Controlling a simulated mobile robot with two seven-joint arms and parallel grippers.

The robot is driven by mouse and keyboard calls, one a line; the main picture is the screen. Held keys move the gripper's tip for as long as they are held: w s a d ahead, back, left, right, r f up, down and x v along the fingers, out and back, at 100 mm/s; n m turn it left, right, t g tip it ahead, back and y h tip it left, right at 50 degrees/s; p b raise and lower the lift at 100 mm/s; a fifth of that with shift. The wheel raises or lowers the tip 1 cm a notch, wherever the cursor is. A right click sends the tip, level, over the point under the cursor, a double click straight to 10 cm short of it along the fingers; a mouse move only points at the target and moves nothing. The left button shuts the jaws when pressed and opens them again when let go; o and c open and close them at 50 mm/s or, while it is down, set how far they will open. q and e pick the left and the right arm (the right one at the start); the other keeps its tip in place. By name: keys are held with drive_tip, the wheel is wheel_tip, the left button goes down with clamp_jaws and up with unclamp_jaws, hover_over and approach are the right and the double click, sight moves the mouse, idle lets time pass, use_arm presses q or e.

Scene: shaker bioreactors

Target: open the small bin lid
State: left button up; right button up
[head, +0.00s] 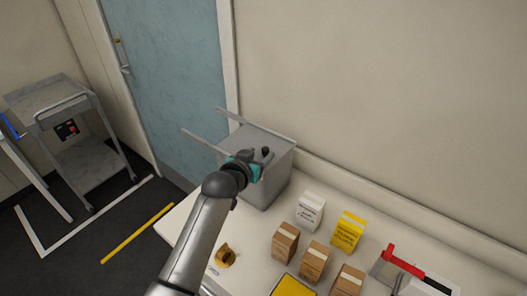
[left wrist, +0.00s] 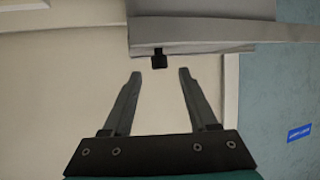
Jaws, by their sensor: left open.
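The small bin is a grey box (head: 273,184) on the white counter, against the back wall beside the blue door. Its lid (head: 262,136) looks shut, as far as I can see past my gripper. My left gripper (head: 262,160) is at the bin's upper front, partly covering it in the head view. In the left wrist view, its two fingers (left wrist: 160,75) are apart with nothing between them. A small black knob (left wrist: 159,58) on the bin (left wrist: 200,25) lies just beyond the fingertips, roughly centred between them. My right gripper is not in view.
Small cartons, one white (head: 310,211), one yellow (head: 347,231) and several brown (head: 285,242), stand right of the bin. A yellow-brown object (head: 225,256) lies near the front. A red-handled device (head: 403,262) is at the right. A grey cart (head: 75,140) stands left.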

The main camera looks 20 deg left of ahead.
sight(264, 151)
use_arm(q)
drive_tip(key=shift+x, duration=1.8)
clamp_jaws()
